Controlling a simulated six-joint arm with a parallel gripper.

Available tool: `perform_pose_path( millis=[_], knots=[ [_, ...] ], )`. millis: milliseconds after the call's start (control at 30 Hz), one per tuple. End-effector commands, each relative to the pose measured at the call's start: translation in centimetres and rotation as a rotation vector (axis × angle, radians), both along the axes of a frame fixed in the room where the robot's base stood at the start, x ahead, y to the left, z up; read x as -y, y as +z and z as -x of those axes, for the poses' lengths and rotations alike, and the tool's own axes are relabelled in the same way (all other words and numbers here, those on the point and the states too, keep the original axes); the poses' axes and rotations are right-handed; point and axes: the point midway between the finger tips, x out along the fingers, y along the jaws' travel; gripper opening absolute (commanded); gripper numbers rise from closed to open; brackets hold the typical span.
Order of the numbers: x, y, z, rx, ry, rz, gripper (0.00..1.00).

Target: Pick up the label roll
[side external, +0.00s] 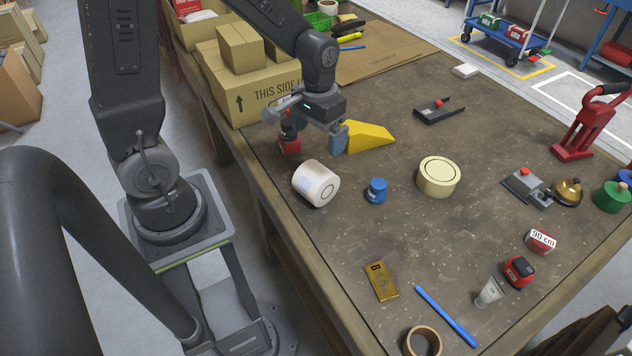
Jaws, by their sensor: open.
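A white roll (309,181), most likely the label roll, lies on its side near the table's left edge, its round end with a core ring facing right. My gripper (314,146) is behind it, beside the boxes, with its fingers spread apart and nothing seen between them. The gripper is apart from the roll in the picture; its exact height above the table is hard to tell. A cream-coloured roll (438,178), like tape, lies flat further right.
A yellow wedge (369,137) stands right beside my gripper, and a cardboard box (254,94) is behind it. A blue capped item (376,191) is close right of the white roll. A gold packet (381,280) lies nearer the front. The table's left edge (270,203) is close to the roll.

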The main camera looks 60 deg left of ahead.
Motion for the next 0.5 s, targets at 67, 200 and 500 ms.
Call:
perform_pose_path(
  millis=[67, 200, 500],
  knots=[
    [0.0, -1.6, 0.2, -0.007, 0.0, 0.002, 1.0],
    [0.0, -4.4, 0.2, -0.008, -0.001, 0.002, 1.0],
    [0.1, -7.5, 0.2, -0.002, -0.001, 0.0, 1.0]
  ],
)
